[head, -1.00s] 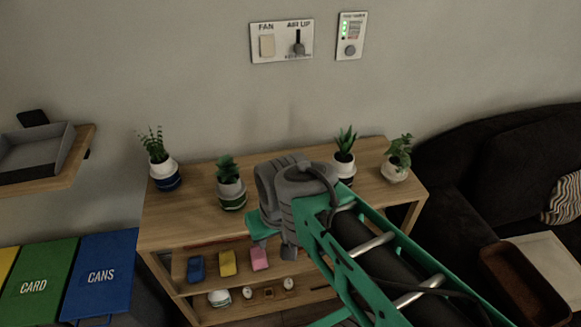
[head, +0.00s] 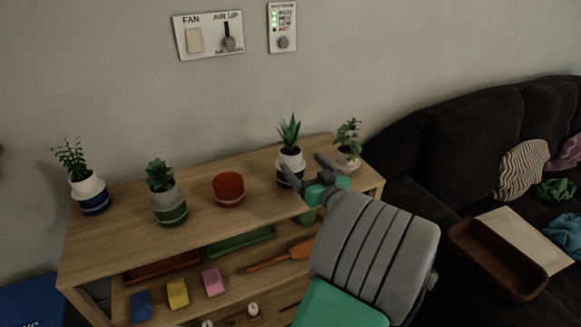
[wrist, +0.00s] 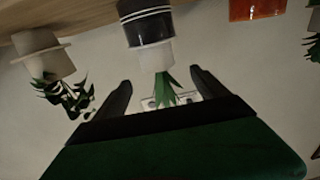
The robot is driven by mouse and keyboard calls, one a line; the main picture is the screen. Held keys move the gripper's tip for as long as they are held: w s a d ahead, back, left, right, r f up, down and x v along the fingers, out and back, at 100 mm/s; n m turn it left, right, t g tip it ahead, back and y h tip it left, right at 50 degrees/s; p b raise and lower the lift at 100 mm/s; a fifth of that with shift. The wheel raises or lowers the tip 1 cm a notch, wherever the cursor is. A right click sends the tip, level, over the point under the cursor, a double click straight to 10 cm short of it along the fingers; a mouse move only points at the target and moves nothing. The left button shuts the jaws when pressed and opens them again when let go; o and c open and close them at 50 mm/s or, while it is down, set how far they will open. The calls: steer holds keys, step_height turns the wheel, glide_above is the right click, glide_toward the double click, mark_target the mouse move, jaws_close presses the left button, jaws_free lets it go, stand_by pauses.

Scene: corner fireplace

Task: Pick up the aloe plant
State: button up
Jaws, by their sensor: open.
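The aloe plant (head: 289,135) has spiky green leaves and stands upright in a white and dark banded pot (head: 291,160) on the wooden shelf top. My gripper (head: 306,174) is open and empty, close in front of and to the right of this pot. One finger overlaps the pot's edge in the head view. In the wrist view, which is upside down, the aloe's leaves (wrist: 164,88) appear between the fingers (wrist: 160,82) and its pot (wrist: 150,32) lies beyond them. I cannot tell whether any finger touches it.
A leafy plant (head: 348,143) in a pale pot stands just right of the aloe. A terracotta pot (head: 228,188), a succulent (head: 166,190) and another potted plant (head: 84,178) stand to the left. A dark sofa (head: 455,145) is at the right.

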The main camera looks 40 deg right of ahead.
mark_target(296, 157)
steer(key=x, duration=0.7)
steer(key=shift+d+f+p, duration=0.15)
steer(key=shift+f+p, duration=0.05)
steer(key=shift+p, duration=0.2)
steer(key=c, duration=1)
